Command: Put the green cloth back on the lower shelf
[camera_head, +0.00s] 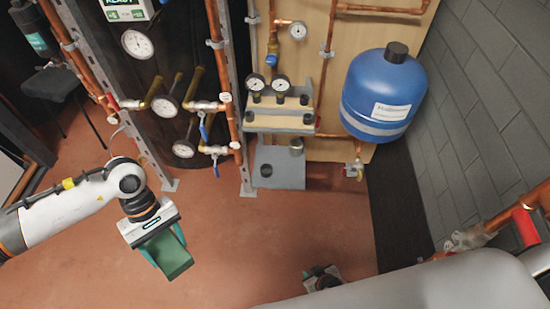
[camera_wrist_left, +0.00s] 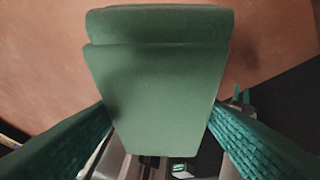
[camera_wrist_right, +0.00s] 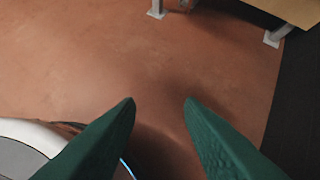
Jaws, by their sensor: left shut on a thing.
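The green cloth (camera_head: 172,258) is folded and held in my left gripper (camera_head: 160,245), above the floor at the lower left of the head view. In the left wrist view the cloth (camera_wrist_left: 160,90) fills the middle, between the two teal fingers. The lower shelf (camera_head: 280,170) is a grey plate at the foot of the wooden panel, to the right of and beyond my left gripper. My right gripper (camera_wrist_right: 160,105) is open and empty over bare floor in the right wrist view. In the head view only a small part of it shows near the bottom edge.
The upper shelf (camera_head: 282,122) carries gauges and small dark fittings. A blue tank (camera_head: 384,92) hangs right of it. Copper pipes with valves (camera_head: 205,105) and metal posts stand left of the shelves. The floor (camera_head: 250,235) in front is clear.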

